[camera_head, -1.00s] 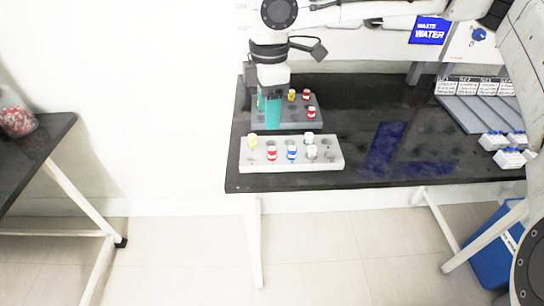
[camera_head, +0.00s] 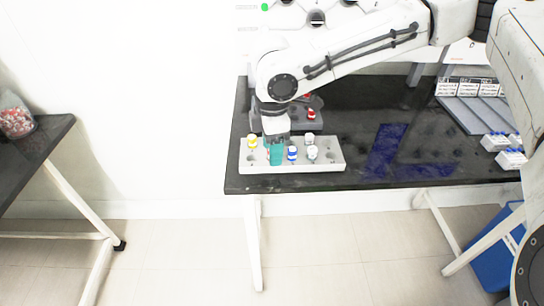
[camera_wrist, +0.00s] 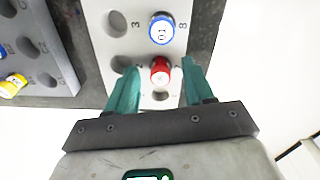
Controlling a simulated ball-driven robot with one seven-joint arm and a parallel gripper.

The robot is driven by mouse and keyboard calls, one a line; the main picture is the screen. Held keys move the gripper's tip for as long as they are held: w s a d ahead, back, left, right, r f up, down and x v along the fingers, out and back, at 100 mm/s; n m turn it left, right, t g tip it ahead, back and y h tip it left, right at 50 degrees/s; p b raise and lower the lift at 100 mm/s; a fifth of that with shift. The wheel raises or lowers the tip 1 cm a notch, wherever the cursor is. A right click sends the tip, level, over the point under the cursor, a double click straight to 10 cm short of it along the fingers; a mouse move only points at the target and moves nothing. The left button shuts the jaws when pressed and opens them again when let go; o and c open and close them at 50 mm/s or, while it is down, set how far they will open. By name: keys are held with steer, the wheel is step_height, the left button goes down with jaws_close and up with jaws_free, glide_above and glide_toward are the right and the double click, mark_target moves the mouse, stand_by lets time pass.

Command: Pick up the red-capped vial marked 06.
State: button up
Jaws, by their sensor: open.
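A red-capped vial (camera_wrist: 160,70) stands in a hole of the light rack (camera_wrist: 105,25) in the wrist view. Its cap marking is too small to read. My gripper (camera_wrist: 160,80) is open, with one teal finger on each side of the red cap; whether they touch it I cannot tell. In the head view my gripper (camera_head: 276,155) is low over the white rack (camera_head: 290,180) and mostly hides this vial. Another red-capped vial (camera_head: 311,114) stands in the dark grey rack (camera_head: 308,125) behind.
A blue-capped vial (camera_head: 292,153) stands just right of my gripper. White-capped vials (camera_head: 312,153) are further right, and a yellow-capped vial (camera_head: 252,142) is on the left. Small white boxes (camera_head: 510,158) sit at the table's right.

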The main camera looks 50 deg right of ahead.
steer(key=shift+c, duration=0.3)
jaws_close()
steer(key=shift+r, duration=0.1)
stand_by(0.4)
steer(key=shift+r, duration=0.25)
step_height(320, 180, up, 2)
steer(key=shift+r, duration=0.1)
steer(key=s+a+r+b, duration=0.3)
steer(key=s+r, duration=0.5)
steer(key=s, duration=0.3)
steer(key=shift+s+a+r, duration=0.2)
steer(key=shift+a+r, duration=0.1)
steer(key=shift+a, duration=0.4)
